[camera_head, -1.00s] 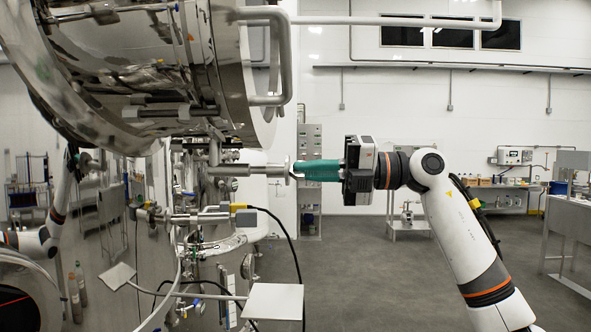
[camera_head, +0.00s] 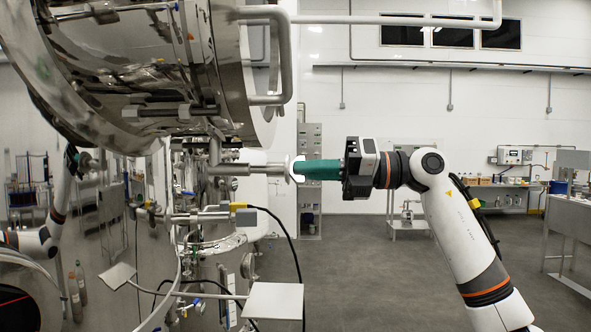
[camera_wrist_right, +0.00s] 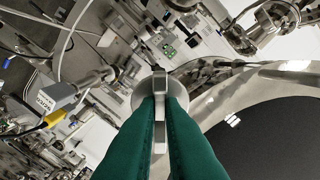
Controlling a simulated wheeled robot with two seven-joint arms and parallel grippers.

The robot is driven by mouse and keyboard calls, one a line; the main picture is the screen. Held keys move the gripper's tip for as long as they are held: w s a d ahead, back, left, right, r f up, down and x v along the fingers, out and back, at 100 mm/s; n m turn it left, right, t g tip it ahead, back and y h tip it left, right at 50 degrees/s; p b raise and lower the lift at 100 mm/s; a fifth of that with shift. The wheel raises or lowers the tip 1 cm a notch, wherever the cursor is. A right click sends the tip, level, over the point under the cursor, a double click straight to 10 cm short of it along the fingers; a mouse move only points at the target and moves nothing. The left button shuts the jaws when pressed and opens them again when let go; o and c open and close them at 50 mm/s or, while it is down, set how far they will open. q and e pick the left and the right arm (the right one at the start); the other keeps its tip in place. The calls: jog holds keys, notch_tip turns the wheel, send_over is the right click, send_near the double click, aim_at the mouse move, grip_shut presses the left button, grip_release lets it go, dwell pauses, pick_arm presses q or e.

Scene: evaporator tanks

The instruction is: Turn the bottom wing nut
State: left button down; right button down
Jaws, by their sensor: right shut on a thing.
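The bottom wing nut (camera_wrist_right: 160,80) is a pale metal piece on the end of a short horizontal rod, with a round disc behind it. In the head view the wing nut (camera_head: 292,168) shows at the rod's end, below the large polished tank (camera_head: 150,75), and is partly hidden by the fingers. My right gripper (camera_head: 300,170) reaches it from the right with green fingers. In the wrist view the right gripper (camera_wrist_right: 160,105) has one finger on each side of the nut's wing and is shut on it. My left gripper is not in view.
A curved grey handle pipe (camera_head: 288,60) stands out above the nut. Below are a valve fitting with a yellow part (camera_head: 245,213), a black cable and a pale square plate (camera_head: 273,300). The floor (camera_head: 370,270) to the right is open.

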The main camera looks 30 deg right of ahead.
jog(key=shift+n, duration=0.3)
jog(key=shift+n, duration=1.2)
jog(key=shift+n, duration=1.1)
jog(key=shift+n, duration=1.2)
